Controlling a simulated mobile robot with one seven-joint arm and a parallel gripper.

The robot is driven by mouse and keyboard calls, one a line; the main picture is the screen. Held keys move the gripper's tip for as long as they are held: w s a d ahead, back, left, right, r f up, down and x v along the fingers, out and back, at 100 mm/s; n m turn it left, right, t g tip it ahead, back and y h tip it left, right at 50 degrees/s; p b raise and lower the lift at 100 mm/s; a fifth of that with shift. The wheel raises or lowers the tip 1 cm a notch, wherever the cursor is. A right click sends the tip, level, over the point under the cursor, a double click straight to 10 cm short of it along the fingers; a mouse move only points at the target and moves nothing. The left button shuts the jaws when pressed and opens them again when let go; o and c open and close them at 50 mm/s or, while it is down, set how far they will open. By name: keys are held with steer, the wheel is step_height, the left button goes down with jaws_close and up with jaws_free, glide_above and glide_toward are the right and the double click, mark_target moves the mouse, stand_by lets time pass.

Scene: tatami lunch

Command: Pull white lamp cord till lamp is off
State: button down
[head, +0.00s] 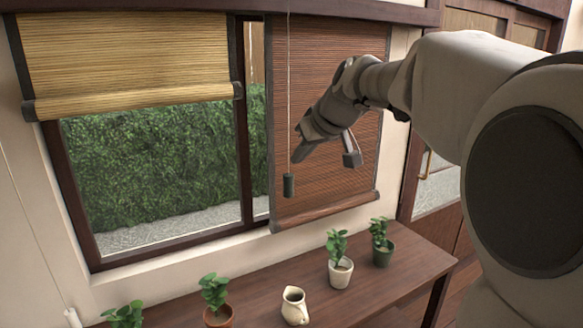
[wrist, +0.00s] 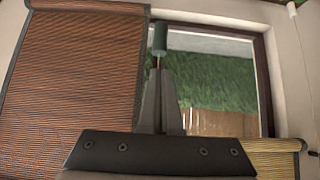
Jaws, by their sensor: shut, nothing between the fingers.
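A thin white cord (head: 32,222) hangs at the far left of the head view and ends in a white pull (head: 72,317) at the bottom edge. A white pull (wrist: 291,9) also shows at the top right of the wrist view. The lamp is not in view. My gripper (head: 298,157) is shut and empty in front of the brown blind, far to the right of the white cord. A dark green pull (head: 289,186) on another thin cord hangs just below its fingertips; in the wrist view this pull (wrist: 160,38) is straight beyond the fingertips (wrist: 159,72).
A raised yellow blind (head: 130,55) and a lowered brown blind (head: 330,190) cover parts of the window. Below stands a wooden table (head: 390,285) with several potted plants (head: 341,272) and a cream jug (head: 294,306). The space before the left window is clear.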

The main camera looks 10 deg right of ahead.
steer(key=shift+v, duration=2.35)
steer(key=shift+w, duration=0.1)
